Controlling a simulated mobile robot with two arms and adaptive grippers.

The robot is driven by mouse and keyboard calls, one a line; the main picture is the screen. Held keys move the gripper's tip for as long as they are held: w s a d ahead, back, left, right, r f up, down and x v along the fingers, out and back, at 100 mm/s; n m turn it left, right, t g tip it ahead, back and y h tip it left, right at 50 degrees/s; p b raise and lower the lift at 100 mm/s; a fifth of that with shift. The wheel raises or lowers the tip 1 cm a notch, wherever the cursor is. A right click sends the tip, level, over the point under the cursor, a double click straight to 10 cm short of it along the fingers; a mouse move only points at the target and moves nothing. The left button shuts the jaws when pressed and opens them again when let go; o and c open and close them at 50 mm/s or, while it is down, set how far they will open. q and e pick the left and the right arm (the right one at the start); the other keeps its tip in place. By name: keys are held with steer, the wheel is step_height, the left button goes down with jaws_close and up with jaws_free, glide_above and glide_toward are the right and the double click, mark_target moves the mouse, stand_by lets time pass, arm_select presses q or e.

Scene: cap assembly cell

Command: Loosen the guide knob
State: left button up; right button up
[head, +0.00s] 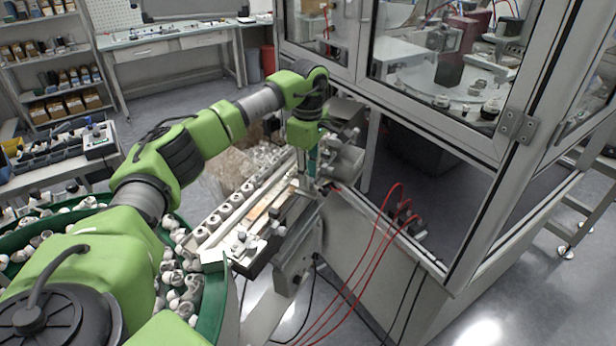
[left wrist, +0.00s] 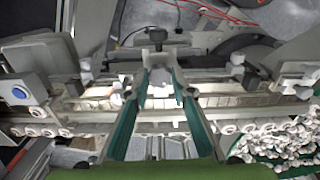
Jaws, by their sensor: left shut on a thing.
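My left gripper (head: 304,174) reaches down over the far end of the feed track, beside the grey machine housing. In the left wrist view its two teal fingers (left wrist: 161,82) come together around a small pale grey knob (left wrist: 160,88) on the guide rail. The gripper is shut on this knob. In the head view the fingers and arm hide the held knob. The guide track (head: 228,212) carries a row of white caps. My right gripper is in neither view.
A green-rimmed bowl (head: 226,300) full of white caps stands at the near end of the track. Other small knobs (head: 240,237) sit on the rail. A framed glass enclosure (head: 400,110) stands close on the right. Red hoses (head: 372,245) hang below it.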

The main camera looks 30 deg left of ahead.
arm_select(q)
steer(key=n, duration=0.6)
steer(key=shift+r+b, duration=0.1)
steer(key=shift+b, duration=0.25)
steer(key=shift+n, duration=0.4)
steer(key=o, duration=1.1)
step_height(320, 180, up, 12)
